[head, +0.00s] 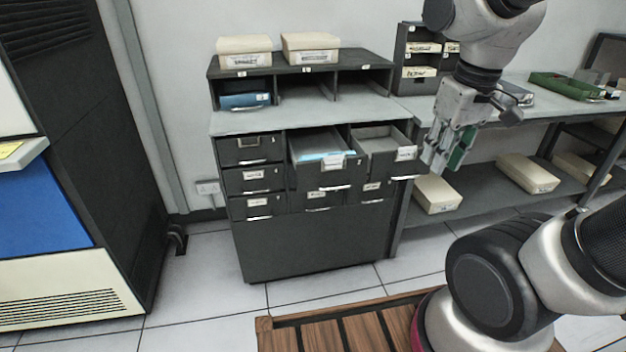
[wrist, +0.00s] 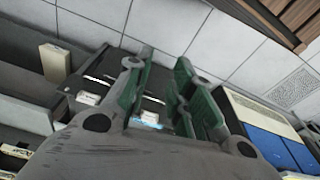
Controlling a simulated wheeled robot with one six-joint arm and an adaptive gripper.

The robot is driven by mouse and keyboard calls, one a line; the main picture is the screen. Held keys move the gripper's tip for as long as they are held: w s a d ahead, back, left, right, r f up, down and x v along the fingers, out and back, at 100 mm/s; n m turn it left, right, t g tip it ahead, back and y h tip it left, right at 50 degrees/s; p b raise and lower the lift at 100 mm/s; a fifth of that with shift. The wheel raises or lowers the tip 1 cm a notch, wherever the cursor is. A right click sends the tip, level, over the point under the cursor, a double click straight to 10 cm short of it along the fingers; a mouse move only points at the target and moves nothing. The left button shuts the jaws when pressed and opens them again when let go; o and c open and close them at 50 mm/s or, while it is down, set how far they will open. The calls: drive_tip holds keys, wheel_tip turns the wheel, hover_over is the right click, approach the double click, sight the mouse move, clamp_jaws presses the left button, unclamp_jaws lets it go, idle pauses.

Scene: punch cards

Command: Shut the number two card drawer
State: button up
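A dark card cabinet (head: 310,245) has a grid of labelled drawers. The top middle drawer (head: 330,178) is pulled out and holds blue and white cards (head: 322,157). The top right drawer (head: 386,152) is also pulled out and looks empty. The other drawers look closed. The labels are too small to read, so I cannot tell which drawer is number two. My gripper (head: 444,160) is at the right of the top right drawer, apart from it. In the wrist view my gripper (wrist: 162,85) is open and empty, with the blue cards (wrist: 146,118) beyond its fingers.
Two cream card boxes (head: 245,52) (head: 310,47) sit on the cabinet's top shelf. A side table (head: 500,125) on the right carries a green tray (head: 568,86). A wooden pallet (head: 340,325) lies on the floor in front. A tall machine (head: 60,210) stands left; floor between is clear.

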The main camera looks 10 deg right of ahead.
sight(311, 175)
drive_tip(key=w+a+f+n, duration=0.2)
drive_tip(key=w, duration=0.1)
drive_tip(key=w+a+f+n+g, duration=0.1)
drive_tip(key=w+a+f+n, duration=0.1)
drive_tip(key=w+a+f+n+h, duration=0.1)
drive_tip(key=w+a+f+n, duration=0.1)
drive_tip(key=w+a+n, duration=0.1)
drive_tip(key=shift+w+f+g, duration=0.3)
drive_tip(key=shift+f+g, duration=0.05)
drive_tip(key=shift+g, duration=0.05)
clamp_jaws()
drive_tip(key=w+a+f+n+t, duration=0.1)
drive_tip(key=w+a+f+n, duration=0.3)
drive_tip(key=w+a+n, duration=0.7)
drive_tip(key=w+a+f+n+t, duration=0.2)
drive_tip(key=w+f+n, duration=0.2)
drive_tip(key=n, duration=1.2)
drive_tip(key=shift+y, duration=0.4)
drive_tip(key=shift+w+a+f, duration=0.1)
drive_tip(key=shift+w+f, duration=1)
drive_tip(key=shift+f, duration=0.5)
drive_tip(key=shift+w+f, duration=1.15)
drive_tip(key=shift+f, duration=0.4)
drive_tip(key=shift+w+a+f, duration=0.1)
drive_tip(key=shift+w+f, duration=1)
drive_tip(key=shift+f, duration=0.5)
drive_tip(key=shift+w, duration=0.1)
